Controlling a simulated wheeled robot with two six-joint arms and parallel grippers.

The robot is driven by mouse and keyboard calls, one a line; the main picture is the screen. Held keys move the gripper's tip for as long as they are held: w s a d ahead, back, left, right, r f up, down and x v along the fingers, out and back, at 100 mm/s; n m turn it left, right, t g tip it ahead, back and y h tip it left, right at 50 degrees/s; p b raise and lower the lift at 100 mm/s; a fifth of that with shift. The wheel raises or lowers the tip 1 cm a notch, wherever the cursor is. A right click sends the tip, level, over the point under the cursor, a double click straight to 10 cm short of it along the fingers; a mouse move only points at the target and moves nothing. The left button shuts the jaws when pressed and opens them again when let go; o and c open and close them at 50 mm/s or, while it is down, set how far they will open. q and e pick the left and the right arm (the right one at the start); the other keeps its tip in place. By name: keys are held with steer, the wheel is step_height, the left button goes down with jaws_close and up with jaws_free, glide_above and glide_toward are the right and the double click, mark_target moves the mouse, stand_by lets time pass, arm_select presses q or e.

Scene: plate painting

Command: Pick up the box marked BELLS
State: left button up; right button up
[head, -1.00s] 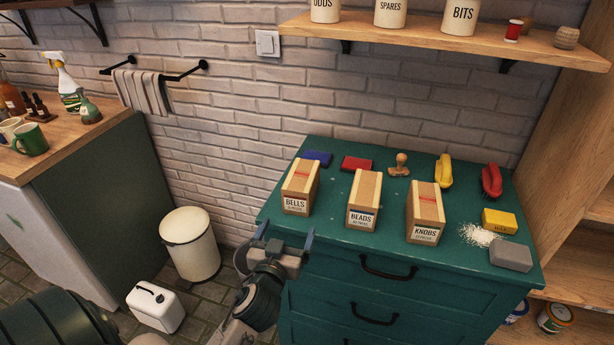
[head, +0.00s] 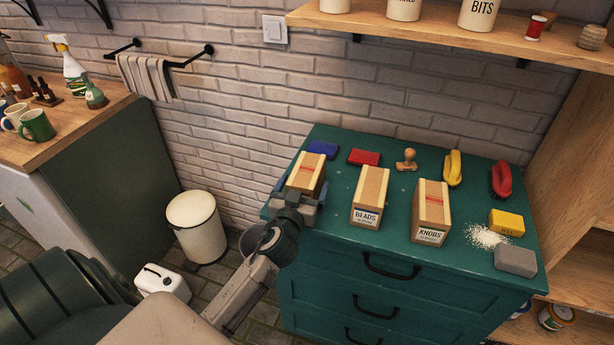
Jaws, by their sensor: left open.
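The BELLS box (head: 307,174) is a tan box with a red stripe on top. It stands at the left end of the green cabinet top, and its label is now hidden behind my left gripper. My left gripper (head: 296,197) is open at the near side of this box, its fingers around or beside the lower part; I cannot tell whether they touch it. The BEADS box (head: 370,196) stands to the right of it, and the KNOBS box (head: 431,212) stands further right. My right gripper is not in view.
Behind the boxes lie a blue block (head: 323,149), a red block (head: 364,157), a wooden stamp (head: 405,160) and two brushes, yellow (head: 453,168) and red (head: 501,179). A yellow box (head: 506,223), white grains (head: 487,236) and a grey block (head: 515,260) sit at the right.

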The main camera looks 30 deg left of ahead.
arm_select(q)
steer(key=shift+w+a+r, duration=0.1)
steer(key=shift+w+a, duration=0.1)
steer(key=shift+w, duration=0.45)
steer(key=shift+w+a+f, duration=0.1)
steer(key=shift+w+f, duration=0.1)
steer(key=shift+w, duration=0.15)
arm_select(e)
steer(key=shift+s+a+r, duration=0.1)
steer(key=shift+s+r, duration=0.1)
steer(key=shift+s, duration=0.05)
arm_select(q)
steer(key=shift+s, duration=0.1)
steer(key=shift+c, duration=0.4)
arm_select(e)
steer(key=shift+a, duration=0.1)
arm_select(q)
steer(key=c, duration=0.4)
steer(key=shift+r, duration=0.1)
steer(key=c, duration=0.9)
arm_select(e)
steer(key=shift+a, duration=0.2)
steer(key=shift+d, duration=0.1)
